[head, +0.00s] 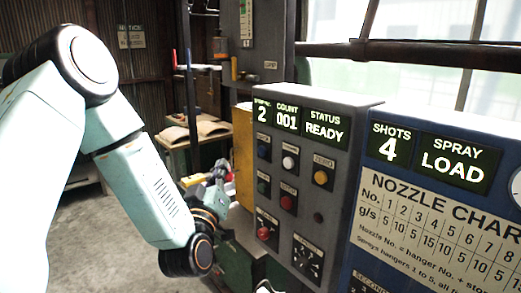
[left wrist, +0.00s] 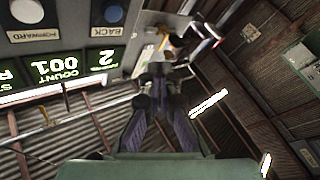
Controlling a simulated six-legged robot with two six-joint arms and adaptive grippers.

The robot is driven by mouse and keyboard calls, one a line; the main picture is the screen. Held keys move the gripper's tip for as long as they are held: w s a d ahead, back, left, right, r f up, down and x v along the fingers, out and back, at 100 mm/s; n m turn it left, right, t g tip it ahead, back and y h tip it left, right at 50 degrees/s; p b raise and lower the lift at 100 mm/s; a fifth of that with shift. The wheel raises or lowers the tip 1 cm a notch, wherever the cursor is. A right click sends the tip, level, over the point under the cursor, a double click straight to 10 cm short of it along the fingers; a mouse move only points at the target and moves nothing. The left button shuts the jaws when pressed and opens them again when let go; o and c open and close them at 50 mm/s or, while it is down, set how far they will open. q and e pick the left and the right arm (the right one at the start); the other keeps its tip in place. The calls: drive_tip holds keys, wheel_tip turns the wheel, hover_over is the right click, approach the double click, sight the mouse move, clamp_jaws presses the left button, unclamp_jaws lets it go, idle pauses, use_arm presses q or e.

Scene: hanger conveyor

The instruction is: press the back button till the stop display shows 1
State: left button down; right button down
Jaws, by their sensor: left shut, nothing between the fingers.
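The grey control panel (head: 355,105) stands in the middle of the head view. Its stop display (head: 262,112) reads 2; it also shows upside down in the left wrist view (left wrist: 100,58). The blue back button (head: 263,152) sits below that display, and in the left wrist view it is the blue button (left wrist: 114,12) at the top, beside the label BACK. My left gripper (head: 220,172) is shut and empty, left of the panel and apart from the button. Its closed fingers show in the left wrist view (left wrist: 153,82). My right gripper is not seen.
The white forward button (head: 289,162) is right of the back button; yellow (head: 321,177) and red (head: 288,202) buttons are close by. The count display (head: 287,118) reads 001 and the status display (head: 325,128) READY. A blue nozzle chart panel (head: 440,190) stands at right.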

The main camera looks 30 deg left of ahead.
sight(261, 151)
use_arm(q)
drive_tip(key=shift+s+r, duration=0.1)
drive_tip(key=shift+r, duration=0.25)
drive_tip(key=w+d+b, duration=0.3)
drive_tip(key=w+b, duration=0.1)
drive_tip(key=w, duration=0.4)
drive_tip(key=shift+d, duration=0.2)
idle(0.3)
drive_tip(key=shift+a, duration=0.1)
drive_tip(key=shift+w, duration=0.15)
idle(1.0)
